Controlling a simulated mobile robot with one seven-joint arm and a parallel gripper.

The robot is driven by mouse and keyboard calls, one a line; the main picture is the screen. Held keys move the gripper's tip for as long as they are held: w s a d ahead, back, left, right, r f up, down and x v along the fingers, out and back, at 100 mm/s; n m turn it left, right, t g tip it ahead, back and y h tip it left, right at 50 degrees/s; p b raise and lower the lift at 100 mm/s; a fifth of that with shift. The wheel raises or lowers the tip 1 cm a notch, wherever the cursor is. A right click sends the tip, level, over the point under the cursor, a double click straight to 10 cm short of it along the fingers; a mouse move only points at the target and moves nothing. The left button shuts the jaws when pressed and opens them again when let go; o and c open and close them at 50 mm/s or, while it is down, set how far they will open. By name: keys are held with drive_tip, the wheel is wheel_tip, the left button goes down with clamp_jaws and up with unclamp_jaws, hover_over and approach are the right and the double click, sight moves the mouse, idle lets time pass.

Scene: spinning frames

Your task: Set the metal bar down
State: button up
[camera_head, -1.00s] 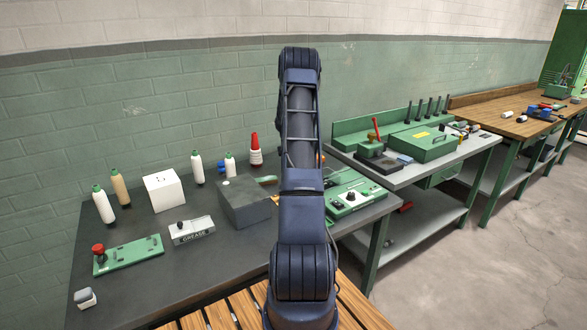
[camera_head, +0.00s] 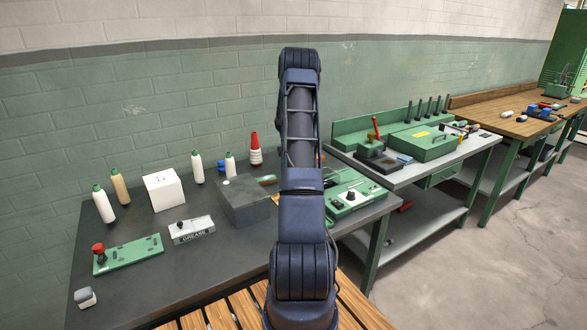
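I cannot pick out the metal bar in this view. My gripper is not visible. My dark blue arm rises through the middle of the picture and hides part of the bench behind it. Whether my gripper holds anything does not show. The dark grey bench top (camera_head: 140,275) lies in front of and left of my arm. A grey block (camera_head: 245,203) stands on it, close to the left side of my arm.
The bench also holds a white box (camera_head: 163,191), a grease box (camera_head: 192,230), a green plate with a red knob (camera_head: 128,255), several bottles, a red-and-white item (camera_head: 255,150) and a green control box (camera_head: 350,196). Bare bench top shows at the front left.

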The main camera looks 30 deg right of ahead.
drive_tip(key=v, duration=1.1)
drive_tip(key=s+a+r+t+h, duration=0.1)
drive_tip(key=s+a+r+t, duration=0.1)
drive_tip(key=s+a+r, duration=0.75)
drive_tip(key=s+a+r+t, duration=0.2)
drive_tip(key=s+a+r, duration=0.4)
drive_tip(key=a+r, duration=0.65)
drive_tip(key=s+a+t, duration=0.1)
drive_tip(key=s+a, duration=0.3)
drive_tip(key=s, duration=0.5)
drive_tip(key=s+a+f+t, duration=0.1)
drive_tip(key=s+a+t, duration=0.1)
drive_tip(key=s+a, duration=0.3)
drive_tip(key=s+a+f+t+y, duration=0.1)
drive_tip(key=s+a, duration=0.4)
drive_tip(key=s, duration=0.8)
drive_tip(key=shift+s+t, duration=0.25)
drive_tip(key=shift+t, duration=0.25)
